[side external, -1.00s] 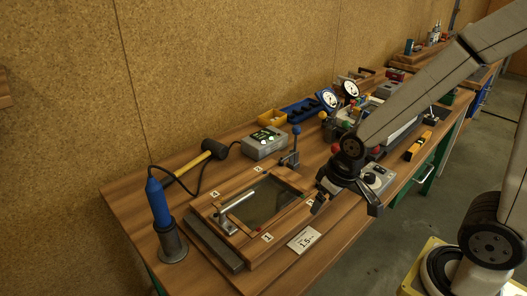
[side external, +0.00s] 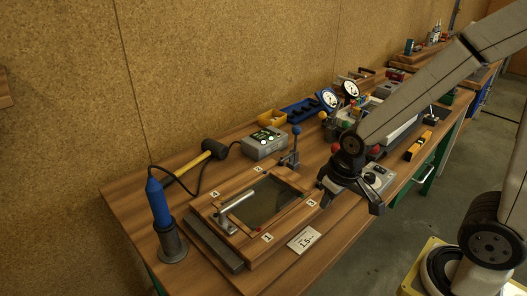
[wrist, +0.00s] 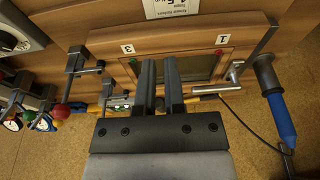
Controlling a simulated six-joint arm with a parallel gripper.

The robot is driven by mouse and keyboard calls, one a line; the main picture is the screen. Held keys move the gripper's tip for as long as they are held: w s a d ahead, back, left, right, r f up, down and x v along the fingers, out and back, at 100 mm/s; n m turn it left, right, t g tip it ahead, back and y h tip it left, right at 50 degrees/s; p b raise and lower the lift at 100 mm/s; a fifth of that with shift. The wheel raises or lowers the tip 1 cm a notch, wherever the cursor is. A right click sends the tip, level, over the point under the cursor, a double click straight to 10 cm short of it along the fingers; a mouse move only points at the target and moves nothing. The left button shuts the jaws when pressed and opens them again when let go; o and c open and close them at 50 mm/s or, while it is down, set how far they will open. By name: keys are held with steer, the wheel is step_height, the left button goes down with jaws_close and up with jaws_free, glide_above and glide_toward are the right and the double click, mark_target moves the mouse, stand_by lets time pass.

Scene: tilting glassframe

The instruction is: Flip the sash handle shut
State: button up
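The wooden sash frame (side external: 275,228) with its dark glass pane (side external: 262,203) lies on the bench at centre left. The silver sash handle (side external: 238,198) sits at the left side of the frame, its bar slanting up and right along it. The handle also shows right of my fingers in the wrist view (wrist: 233,72). My gripper (side external: 350,200) hangs off the right end of the frame, apart from the handle. In the wrist view, its two dark fingers (wrist: 160,70) have a narrow empty gap between them and hide part of the pane.
A blue tool in a grey holder (side external: 172,243) stands left of the frame. A blue-knobbed lever (side external: 291,152) and a grey box (side external: 264,143) stand behind it. A yellow-handled mallet (side external: 195,166) lies at back left. A printed card (side external: 304,239) lies in front.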

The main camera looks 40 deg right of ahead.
steer(key=shift+t, duration=0.3)
steer(key=w+a, duration=0.1)
steer(key=w, duration=0.2)
steer(key=w+a+r, duration=0.1)
steer(key=w, duration=0.3)
steer(key=w+a+r, duration=0.1)
steer(key=w, duration=0.3)
steer(key=shift+a+r, duration=0.15)
steer(key=shift+r, duration=0.05)
jaws_close()
steer(key=r, duration=0.2)
glide_above(237, 206)
steer(key=w+d, duration=0.3)
steer(key=w, duration=0.1)
steer(key=shift+s+a+t, duration=0.2)
steer(key=shift+t, duration=0.1)
steer(key=shift+f, duration=0.15)
steer(key=x, duration=0.9)
steer(key=shift+w+f, duration=0.2)
steer(key=shift+f, duration=0.15)
steer(key=shift+s, duration=2)
